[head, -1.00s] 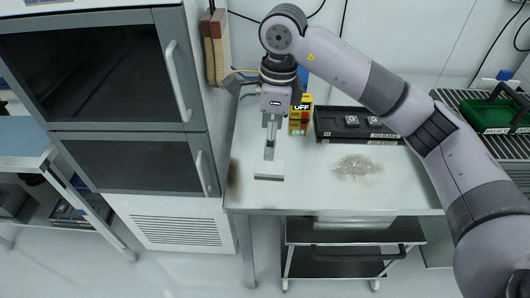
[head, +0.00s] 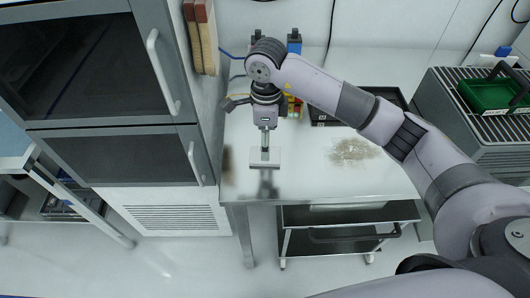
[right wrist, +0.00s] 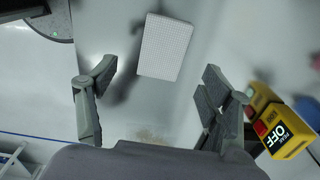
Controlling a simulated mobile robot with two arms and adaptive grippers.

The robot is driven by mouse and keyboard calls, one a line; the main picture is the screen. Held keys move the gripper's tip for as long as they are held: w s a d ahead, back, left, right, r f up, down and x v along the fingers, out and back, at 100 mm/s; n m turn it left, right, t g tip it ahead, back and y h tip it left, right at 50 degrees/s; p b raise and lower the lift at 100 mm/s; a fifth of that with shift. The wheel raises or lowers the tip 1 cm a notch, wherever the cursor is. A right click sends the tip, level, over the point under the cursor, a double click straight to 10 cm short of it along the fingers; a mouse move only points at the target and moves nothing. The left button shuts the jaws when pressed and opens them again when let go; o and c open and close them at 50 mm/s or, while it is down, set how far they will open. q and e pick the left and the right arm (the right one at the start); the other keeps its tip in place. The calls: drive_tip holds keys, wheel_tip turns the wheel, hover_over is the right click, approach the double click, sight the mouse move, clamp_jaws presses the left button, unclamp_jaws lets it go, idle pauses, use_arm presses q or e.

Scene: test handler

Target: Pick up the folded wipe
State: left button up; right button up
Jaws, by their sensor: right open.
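The folded wipe (head: 257,164) is a small white rectangle near the left end of the metal bench. In the right wrist view the wipe (right wrist: 165,47) shows a fine grid texture and lies ahead of the fingertips, between their lines. My right gripper (head: 265,143) hangs over the wipe in the head view, its fingers overlapping the wipe's far part. In the right wrist view my right gripper (right wrist: 158,78) has its fingers wide apart with nothing between them. The exact height of the fingers above the wipe is hard to tell. My left gripper is not in view.
A yellow box marked OFF (right wrist: 280,128) stands right of the gripper. A brown stain (head: 355,150) lies on the metal bench (head: 320,185). A dark tray (head: 392,96) is behind, partly hidden by my arm. A cabinet (head: 165,165) borders the left; a green crate (head: 490,93) stands right.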

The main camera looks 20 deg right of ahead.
sight(255, 154)
drive_tip(key=shift+f, duration=0.5)
drive_tip(key=f+p, duration=0.1)
drive_tip(key=f, duration=0.1)
drive_tip(key=f+p, duration=0.1)
drive_tip(key=f, duration=0.1)
drive_tip(key=shift+w+a+f, duration=0.1)
drive_tip(key=shift+w+f, duration=0.1)
drive_tip(key=shift+f, duration=0.25)
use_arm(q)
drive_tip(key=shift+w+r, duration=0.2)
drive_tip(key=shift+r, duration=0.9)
use_arm(e)
drive_tip(key=shift+c, duration=0.4)
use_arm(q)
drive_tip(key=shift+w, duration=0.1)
use_arm(e)
drive_tip(key=c, duration=0.8)
drive_tip(key=shift+o, duration=0.2)
drive_tip(key=shift+r, duration=0.1)
